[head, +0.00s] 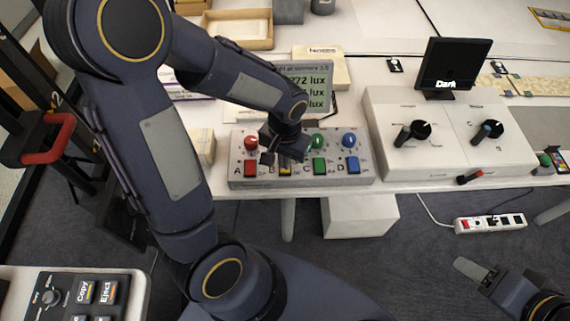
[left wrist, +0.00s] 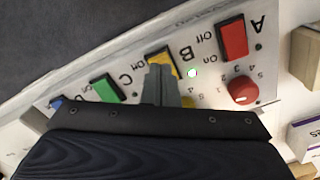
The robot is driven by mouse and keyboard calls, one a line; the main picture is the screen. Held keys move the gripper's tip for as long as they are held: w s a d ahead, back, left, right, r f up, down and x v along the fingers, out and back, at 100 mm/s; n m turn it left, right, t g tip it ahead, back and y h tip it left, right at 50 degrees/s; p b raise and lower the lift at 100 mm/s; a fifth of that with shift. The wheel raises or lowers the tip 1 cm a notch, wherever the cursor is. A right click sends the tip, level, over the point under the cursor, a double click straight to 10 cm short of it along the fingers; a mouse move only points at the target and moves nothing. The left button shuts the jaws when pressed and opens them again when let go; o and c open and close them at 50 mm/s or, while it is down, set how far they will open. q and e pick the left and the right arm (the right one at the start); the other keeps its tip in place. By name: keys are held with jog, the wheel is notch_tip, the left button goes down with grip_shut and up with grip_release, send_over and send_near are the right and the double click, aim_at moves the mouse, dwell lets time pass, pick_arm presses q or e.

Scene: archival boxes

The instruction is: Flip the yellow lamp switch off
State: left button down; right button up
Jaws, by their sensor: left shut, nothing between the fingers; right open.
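The yellow lamp switch (left wrist: 163,62) is a rocker in column B of the grey switch panel (head: 240,181). It sits between the red switch (left wrist: 232,39) and the green switch (left wrist: 107,88). A small light (left wrist: 192,73) beside it glows. My left gripper (left wrist: 160,82) is shut and empty, with its fingertips right at the yellow switch; I cannot tell if they touch it. In the head view the left gripper (head: 277,158) hides most of the yellow switch (head: 285,169) and the yellow knob. My right gripper (head: 478,273) is open and empty at the lower right, away from the panel.
Behind the panel stands a display (head: 311,88) with lux readings. To the right is a white box with dials (head: 386,160) and a small screen reading "Dark" (head: 453,65). A blue switch (head: 351,165) lies right of the green one. A power strip (head: 490,223) lies below the table.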

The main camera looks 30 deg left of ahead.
pick_arm(q)
jog(key=shift+f+b, duration=0.65)
jog(key=shift+f, duration=0.15)
pick_arm(e)
jog(key=shift+f, duration=0.7)
pick_arm(q)
jog(key=shift+r, duration=0.2)
pick_arm(e)
jog(key=shift+r, duration=0.2)
pick_arm(q)
notch_tip(320, 180, up, 7)
jog(key=p, duration=0.6)
jog(key=shift+f, duration=0.1)
pick_arm(e)
notch_tip(320, 180, up, 6)
jog(key=shift+f, duration=0.25)
pick_arm(q)
jog(key=s+d+r+n+t+h, duration=0.1)
jog(key=s+r+t+h, duration=0.2)
jog(key=s+r, duration=0.8)
jog(key=r+t, duration=0.1)
jog(key=t, duration=0.1)
jog(key=shift+s+r+t+h, duration=0.15)
jog(key=shift+s+t+h, duration=0.15)
jog(key=shift+s+h, duration=0.1)
pick_arm(e)
jog(key=shift+c, duration=0.2)
